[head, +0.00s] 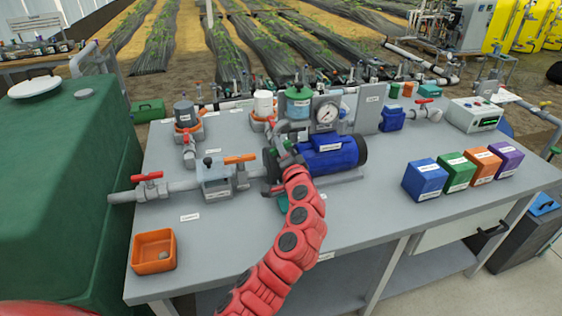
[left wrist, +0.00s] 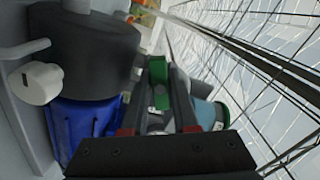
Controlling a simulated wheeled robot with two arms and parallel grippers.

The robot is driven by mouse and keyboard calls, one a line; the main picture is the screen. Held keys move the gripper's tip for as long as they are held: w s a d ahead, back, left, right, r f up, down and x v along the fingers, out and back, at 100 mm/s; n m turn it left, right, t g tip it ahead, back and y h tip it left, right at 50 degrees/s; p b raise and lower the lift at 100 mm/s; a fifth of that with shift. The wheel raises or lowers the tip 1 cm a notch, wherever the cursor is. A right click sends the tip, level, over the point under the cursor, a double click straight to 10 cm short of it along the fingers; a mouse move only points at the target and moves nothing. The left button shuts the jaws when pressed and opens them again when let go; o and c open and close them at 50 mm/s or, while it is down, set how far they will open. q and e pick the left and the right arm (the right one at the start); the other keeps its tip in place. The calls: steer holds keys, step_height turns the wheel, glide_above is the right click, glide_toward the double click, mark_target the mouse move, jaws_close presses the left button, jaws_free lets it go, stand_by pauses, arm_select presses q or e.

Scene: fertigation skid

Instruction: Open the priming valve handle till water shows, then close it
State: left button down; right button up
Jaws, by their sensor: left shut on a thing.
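The green priming valve handle (head: 281,147) is on top of the front end of the blue pump (head: 330,153). My left gripper (head: 284,160), at the end of the red arm, is at this handle and mostly covers it. In the left wrist view the green handle (left wrist: 158,82) lies between the two dark fingers of my left gripper (left wrist: 160,92), which is shut on it. The valve body is largely hidden. I cannot make out any water at the valve. My right gripper is not in view.
A green-capped clear strainer (head: 298,103) and a pressure gauge (head: 327,114) stand behind the pump. Left is a pipe with a red-handled valve (head: 147,177) and an orange-handled one (head: 240,158). An orange tray (head: 153,251) and coloured boxes (head: 426,180) flank bare bench.

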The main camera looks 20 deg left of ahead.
arm_select(q)
steer(key=n+b, duration=0.3)
steer(key=b, duration=0.2)
steer(key=n+b, duration=0.4)
steer(key=b, duration=0.2)
steer(key=n+b, duration=0.3)
steer(key=b, duration=0.3)
steer(key=shift+f+n, duration=0.35)
steer(key=shift+n, duration=0.05)
steer(key=shift+n+b, duration=0.5)
steer(key=shift+b, duration=0.1)
steer(key=shift+r+n+b, duration=0.25)
steer(key=shift+n+b, duration=0.35)
steer(key=shift+b, duration=0.05)
steer(key=c, duration=0.8)
jaws_free()
steer(key=shift+o, duration=0.2)
steer(key=shift+r, duration=0.1)
